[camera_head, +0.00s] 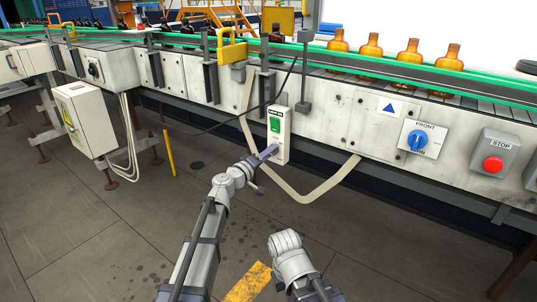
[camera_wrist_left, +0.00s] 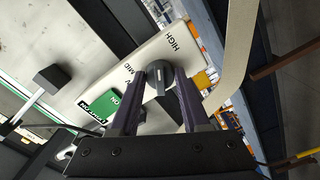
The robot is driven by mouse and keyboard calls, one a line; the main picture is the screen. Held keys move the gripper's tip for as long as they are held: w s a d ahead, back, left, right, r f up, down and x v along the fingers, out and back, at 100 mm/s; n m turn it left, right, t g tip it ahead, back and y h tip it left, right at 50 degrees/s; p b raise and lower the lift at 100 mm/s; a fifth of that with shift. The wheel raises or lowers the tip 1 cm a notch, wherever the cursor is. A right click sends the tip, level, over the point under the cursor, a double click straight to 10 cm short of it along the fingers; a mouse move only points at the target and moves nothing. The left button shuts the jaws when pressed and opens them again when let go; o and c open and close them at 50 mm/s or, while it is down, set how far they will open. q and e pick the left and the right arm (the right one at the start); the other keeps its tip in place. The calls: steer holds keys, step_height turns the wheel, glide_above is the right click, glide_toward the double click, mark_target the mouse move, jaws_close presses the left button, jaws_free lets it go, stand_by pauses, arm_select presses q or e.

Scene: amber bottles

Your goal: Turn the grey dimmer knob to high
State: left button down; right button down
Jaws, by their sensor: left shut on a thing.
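Which mark the knob points to is unclear. In the head view, the plate (camera_head: 286,124) hangs on the conveyor's side, and my left gripper (camera_head: 266,154) reaches its lower part, hiding the knob. My right arm's end (camera_head: 285,244) is low in the middle, away from the plate; its jaw state is unclear.
A green switch (camera_head: 275,125) is above my left gripper on the same plate. A blue rotary switch (camera_head: 418,140) and a red stop button (camera_head: 493,165) are to the right. Amber bottles (camera_head: 409,52) stand on the conveyor above.

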arm_select(q)
steer(key=shift+d, duration=0.1)
stand_by(0.4)
steer(key=shift+c, duration=1.9)
jaws_free()
steer(key=v, duration=0.8)
steer(key=shift+w, duration=0.1)
